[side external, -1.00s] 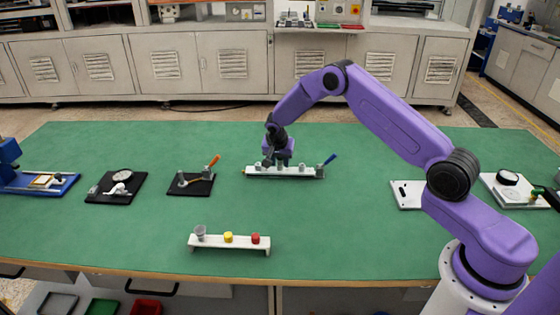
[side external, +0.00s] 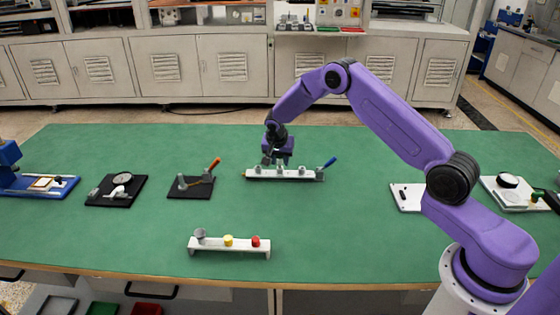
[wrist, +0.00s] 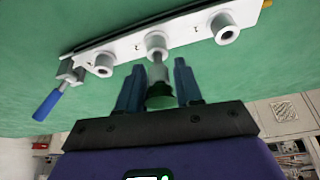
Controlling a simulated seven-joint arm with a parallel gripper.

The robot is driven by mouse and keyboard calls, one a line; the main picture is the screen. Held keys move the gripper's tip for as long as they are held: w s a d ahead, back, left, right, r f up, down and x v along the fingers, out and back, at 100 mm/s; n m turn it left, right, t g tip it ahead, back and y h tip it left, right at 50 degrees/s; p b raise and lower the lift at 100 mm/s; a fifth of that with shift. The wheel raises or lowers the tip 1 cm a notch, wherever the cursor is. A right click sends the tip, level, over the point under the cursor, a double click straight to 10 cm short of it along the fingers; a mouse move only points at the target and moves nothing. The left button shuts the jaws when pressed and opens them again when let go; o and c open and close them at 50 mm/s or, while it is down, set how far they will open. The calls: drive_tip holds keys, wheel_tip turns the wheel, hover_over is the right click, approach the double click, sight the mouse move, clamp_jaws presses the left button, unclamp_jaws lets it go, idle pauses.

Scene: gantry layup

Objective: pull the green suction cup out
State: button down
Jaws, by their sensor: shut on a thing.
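The green suction cup (wrist: 160,98) is between the two fingers of my gripper (wrist: 159,68) in the wrist view. Its grey stem points at the middle socket of a white bar (wrist: 190,35). I cannot tell whether the stem's tip is still inside that socket. In the side external view my gripper (side external: 278,160) is over the middle of the white bar (side external: 305,174), pointing down and shut on the cup. The cup itself is too small and hidden to make out there.
The bar has a socket on each side of the middle one and a blue-handled lever (side external: 329,162) at its right end. A white stand (side external: 215,246) with grey, yellow and red pieces is nearer the front. Black fixture plates (side external: 190,190) lie to the left.

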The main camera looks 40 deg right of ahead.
drive_tip(key=shift+r, duration=0.95)
idle(0.4)
drive_tip(key=shift+r, duration=1.55)
